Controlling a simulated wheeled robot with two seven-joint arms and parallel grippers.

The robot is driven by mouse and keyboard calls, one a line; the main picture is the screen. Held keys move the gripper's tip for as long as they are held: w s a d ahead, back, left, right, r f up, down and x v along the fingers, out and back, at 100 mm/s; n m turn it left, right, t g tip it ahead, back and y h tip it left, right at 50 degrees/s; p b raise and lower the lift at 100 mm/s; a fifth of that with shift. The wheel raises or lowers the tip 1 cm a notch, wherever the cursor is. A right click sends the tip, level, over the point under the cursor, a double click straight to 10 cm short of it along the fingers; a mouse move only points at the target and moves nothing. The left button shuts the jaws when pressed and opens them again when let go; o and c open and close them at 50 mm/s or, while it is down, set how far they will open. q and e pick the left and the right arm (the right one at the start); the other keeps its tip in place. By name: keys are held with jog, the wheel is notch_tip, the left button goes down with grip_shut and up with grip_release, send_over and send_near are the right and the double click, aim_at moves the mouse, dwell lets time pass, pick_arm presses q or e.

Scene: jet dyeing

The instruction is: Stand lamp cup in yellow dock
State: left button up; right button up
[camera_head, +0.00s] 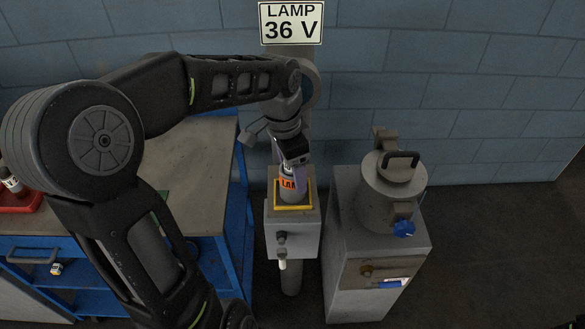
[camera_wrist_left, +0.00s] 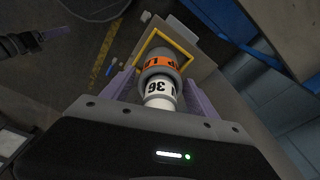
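The lamp cup (camera_head: 291,186) is a grey and white cylinder with an orange label band. In the head view it is upright, its lower end within the outline of the yellow dock (camera_head: 293,208), a square yellow frame on top of a grey post box. Whether its base touches the dock floor is hidden. My left gripper (camera_head: 292,172) comes down from above, its purple fingers on both sides of the cup. In the left wrist view the fingers close on the lamp cup (camera_wrist_left: 161,78), with the yellow dock frame (camera_wrist_left: 150,42) beyond it.
A grey cabinet with a lidded round vessel (camera_head: 392,183) stands close to the right of the dock. A blue workbench (camera_head: 195,160) is to the left. A "LAMP 36 V" sign (camera_head: 291,22) hangs on the brick wall behind.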

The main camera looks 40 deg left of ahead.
pick_arm(q)
jog(key=r, duration=0.4)
jog(key=s+r, duration=0.1)
jog(key=r, duration=0.7)
jog(key=shift+s+a+r, duration=0.15)
jog(key=shift+a, duration=0.2)
dwell(0.4)
